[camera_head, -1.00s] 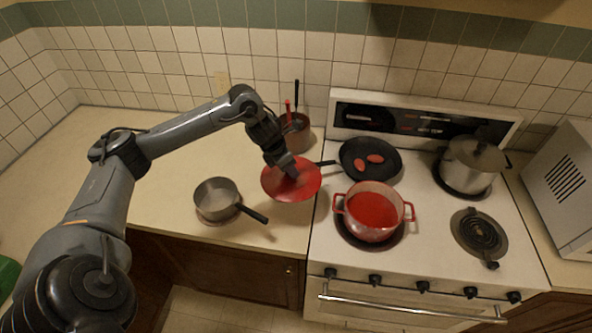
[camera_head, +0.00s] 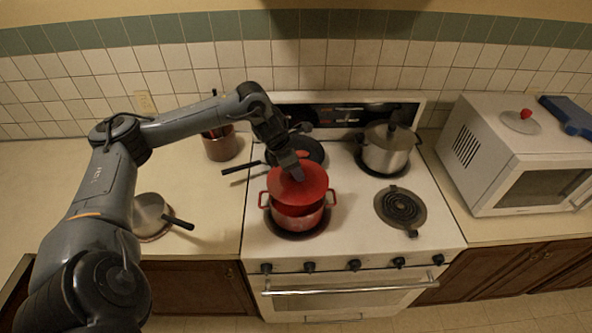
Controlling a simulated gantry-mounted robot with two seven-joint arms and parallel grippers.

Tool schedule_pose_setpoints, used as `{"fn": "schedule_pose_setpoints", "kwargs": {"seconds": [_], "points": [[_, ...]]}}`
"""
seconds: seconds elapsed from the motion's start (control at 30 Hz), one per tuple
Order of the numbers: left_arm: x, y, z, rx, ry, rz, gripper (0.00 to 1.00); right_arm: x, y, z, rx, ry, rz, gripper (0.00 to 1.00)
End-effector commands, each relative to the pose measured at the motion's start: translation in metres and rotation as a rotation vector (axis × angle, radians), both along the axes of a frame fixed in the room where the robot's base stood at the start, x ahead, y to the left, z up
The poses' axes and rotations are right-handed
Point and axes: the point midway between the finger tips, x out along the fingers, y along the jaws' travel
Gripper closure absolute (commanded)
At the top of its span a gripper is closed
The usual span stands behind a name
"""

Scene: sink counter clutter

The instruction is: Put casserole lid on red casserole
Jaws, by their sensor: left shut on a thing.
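The red casserole (camera_head: 299,224) stands on the front left burner of the white stove, with a handle on each side. The red casserole lid (camera_head: 314,184) is above it, slightly tilted and toward its back, covering much of the opening. Part of the pot's inside shows below the lid's front edge. My left gripper (camera_head: 296,174) is shut on the lid's knob, which the fingers hide. I cannot tell whether the lid touches the rim. My right gripper is not in view.
A black frying pan (camera_head: 311,149) sits on the burner behind the casserole, close to my gripper. A steel pot (camera_head: 388,149) is at the back right. A saucepan (camera_head: 150,215) stands on the left counter; a microwave (camera_head: 530,160) is at right.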

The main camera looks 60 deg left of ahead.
Motion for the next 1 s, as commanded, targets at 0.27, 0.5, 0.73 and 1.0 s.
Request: {"fn": "schedule_pose_setpoints", "kwargs": {"seconds": [0.27,0.5,0.73,1.0], "points": [[0.001,0.000,0.002,0.001,-0.003,0.001,1.00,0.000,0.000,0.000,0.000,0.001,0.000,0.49],[0.000,0.000,-0.001,0.000,-0.002,0.000,1.00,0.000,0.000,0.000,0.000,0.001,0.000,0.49],[0.000,0.000,-0.012,0.000,-0.002,0.000,1.00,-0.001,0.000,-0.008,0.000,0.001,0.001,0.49],[0.000,0.000,-0.033,0.000,-0.002,0.000,1.00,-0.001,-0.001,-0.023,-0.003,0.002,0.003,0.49]]}}
